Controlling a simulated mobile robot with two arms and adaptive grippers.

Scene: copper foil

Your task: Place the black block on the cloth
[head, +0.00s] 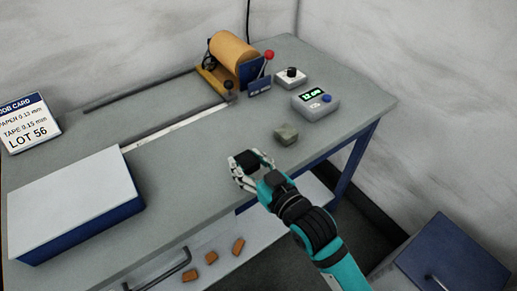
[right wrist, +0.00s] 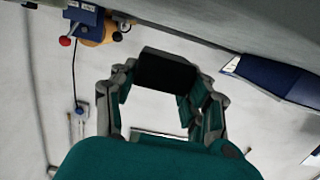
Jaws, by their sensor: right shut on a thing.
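The black block (head: 246,159) is between the fingers of my right gripper (head: 246,168), which is shut on it near the front edge of the table. In the right wrist view the block (right wrist: 167,70) sits dark between the two fingers. A small grey-green folded lump, which looks like the cloth (head: 286,134), lies on the table to the right of and behind the block, apart from it. The head view does not show clearly whether the block touches the tabletop. My left gripper is not in view.
A grey box with a green display (head: 316,102) and a white knob box (head: 291,77) stand behind the cloth. A copper roll on a stand (head: 232,50) is at the back. A large white-topped blue box (head: 75,195) fills the left front. The tabletop around the cloth is clear.

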